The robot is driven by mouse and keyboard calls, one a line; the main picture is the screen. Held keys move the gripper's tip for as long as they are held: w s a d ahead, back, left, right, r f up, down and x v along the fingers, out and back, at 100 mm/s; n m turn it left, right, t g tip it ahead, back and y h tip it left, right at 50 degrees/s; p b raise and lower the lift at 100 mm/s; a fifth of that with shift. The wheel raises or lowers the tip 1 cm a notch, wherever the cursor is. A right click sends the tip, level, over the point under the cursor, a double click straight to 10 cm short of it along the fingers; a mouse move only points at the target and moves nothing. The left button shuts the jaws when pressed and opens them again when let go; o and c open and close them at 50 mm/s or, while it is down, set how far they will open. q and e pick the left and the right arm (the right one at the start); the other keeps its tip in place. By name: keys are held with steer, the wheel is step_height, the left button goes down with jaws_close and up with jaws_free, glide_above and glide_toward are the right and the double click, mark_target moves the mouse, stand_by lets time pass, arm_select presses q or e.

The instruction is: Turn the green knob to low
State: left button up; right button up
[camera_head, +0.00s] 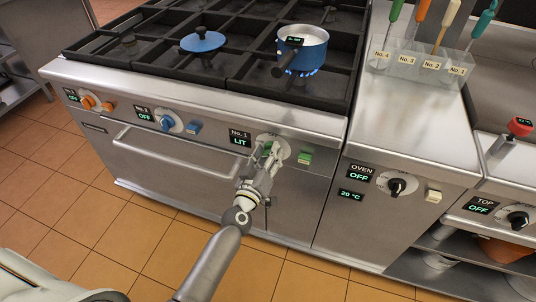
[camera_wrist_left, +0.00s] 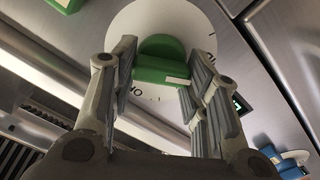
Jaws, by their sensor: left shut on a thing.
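The green knob (camera_head: 267,149) sits on a white round dial (camera_head: 283,149) on the stove's front panel. In the left wrist view the knob (camera_wrist_left: 158,60) is between the two fingers of my left gripper (camera_wrist_left: 160,66), which is shut on it. A white mark on the knob points toward the lower part of the dial (camera_wrist_left: 205,32), near partly hidden lettering. The display (camera_head: 240,138) beside it reads No. 1 LIT. Blue flames show under the blue pot (camera_head: 312,52) on the burner. My right gripper is not in view.
A green block (camera_head: 304,157) is just right of the dial. The oven handle (camera_head: 175,158) runs along the front to the left. A blue knob (camera_head: 167,122) and an orange knob (camera_head: 88,102) are further left. A black oven knob (camera_head: 397,186) is right.

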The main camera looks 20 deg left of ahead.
arm_select(q)
steer(key=m+p, duration=0.4)
steer(key=m, duration=0.1)
steer(key=shift+d+r+m, duration=0.1)
steer(key=shift+d+m, duration=0.05)
steer(key=shift+m, duration=0.25)
steer(key=shift+m+p, duration=0.65)
steer(key=shift+m, duration=0.25)
steer(key=o, duration=1)
